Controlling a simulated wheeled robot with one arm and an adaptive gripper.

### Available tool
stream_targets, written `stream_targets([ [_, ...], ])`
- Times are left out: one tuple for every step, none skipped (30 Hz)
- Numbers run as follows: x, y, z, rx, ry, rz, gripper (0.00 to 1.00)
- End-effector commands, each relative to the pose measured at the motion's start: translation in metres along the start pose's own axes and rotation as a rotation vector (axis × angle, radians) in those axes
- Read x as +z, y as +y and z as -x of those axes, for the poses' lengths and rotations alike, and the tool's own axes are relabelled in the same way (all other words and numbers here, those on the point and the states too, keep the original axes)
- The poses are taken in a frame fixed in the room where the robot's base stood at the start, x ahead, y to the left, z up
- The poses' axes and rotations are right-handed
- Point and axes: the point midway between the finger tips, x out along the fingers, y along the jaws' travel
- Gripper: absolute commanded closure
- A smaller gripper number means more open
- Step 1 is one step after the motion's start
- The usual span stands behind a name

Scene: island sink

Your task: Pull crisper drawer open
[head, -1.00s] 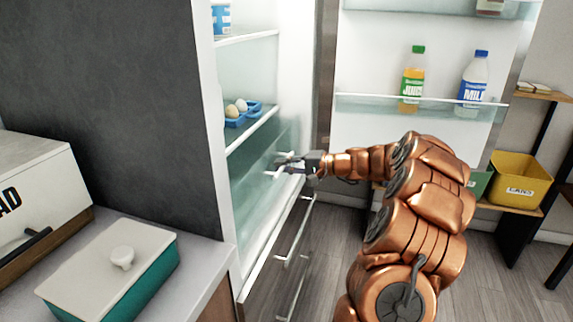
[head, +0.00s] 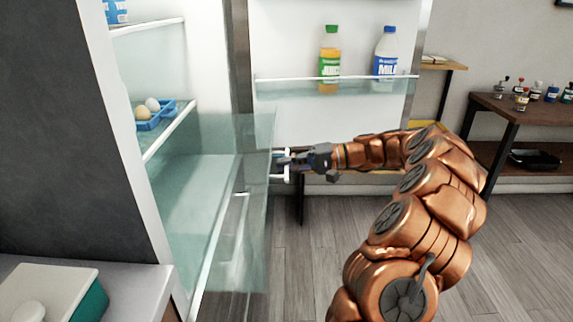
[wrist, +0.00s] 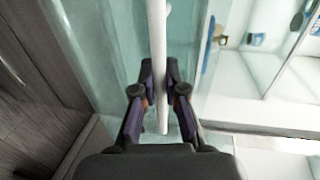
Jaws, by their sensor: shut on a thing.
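The clear, greenish crisper drawer (head: 258,215) stands out from the lower part of the fridge, its see-through front beyond the shelf edges. My gripper (head: 283,163) is at the upper part of that front, shut on the white drawer handle. In the wrist view the handle (wrist: 157,35) is a pale bar running between the two dark fingers of my gripper (wrist: 159,85). The finger pads press on it from both sides. The drawer looks empty.
The open fridge door (head: 290,55) holds a juice bottle (head: 330,60) and a milk bottle (head: 386,55). A blue egg tray (head: 155,115) sits on the shelf above the drawer. A counter with a lidded box (head: 45,295) is at lower left. The wooden floor (head: 310,260) before the fridge is clear.

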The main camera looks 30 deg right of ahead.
Motion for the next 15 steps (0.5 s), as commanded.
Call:
stream_targets([
  [-0.0013, 0.0004, 0.0008, 0.001, 0.005, 0.000, 1.00],
  [-0.0014, 0.0004, 0.0010, 0.001, 0.005, 0.000, 1.00],
  [-0.0015, 0.0005, 0.0012, 0.001, 0.006, 0.000, 1.00],
  [-0.0015, 0.0005, 0.0014, 0.001, 0.006, 0.000, 1.00],
  [-0.0016, 0.0005, 0.0015, 0.001, 0.006, 0.000, 1.00],
  [-0.0017, 0.0006, 0.0017, 0.001, 0.007, 0.000, 1.00],
  [-0.0018, 0.0005, 0.0019, 0.001, 0.008, 0.000, 1.00],
  [-0.0018, 0.0005, 0.0020, 0.000, 0.008, 0.000, 1.00],
  [-0.0018, 0.0006, 0.0022, 0.000, 0.008, 0.000, 0.86],
  [-0.0018, 0.0006, 0.0022, 0.000, 0.008, 0.000, 0.83],
  [-0.0017, 0.0006, 0.0022, 0.000, 0.008, -0.001, 0.80],
  [-0.0016, 0.0005, 0.0022, 0.000, 0.007, 0.000, 0.76],
  [-0.0015, 0.0005, 0.0021, 0.000, 0.007, 0.000, 0.73],
  [-0.0014, 0.0004, 0.0020, 0.000, 0.007, 0.000, 0.70],
  [-0.0013, 0.0004, 0.0019, 0.000, 0.006, 0.000, 0.65],
])
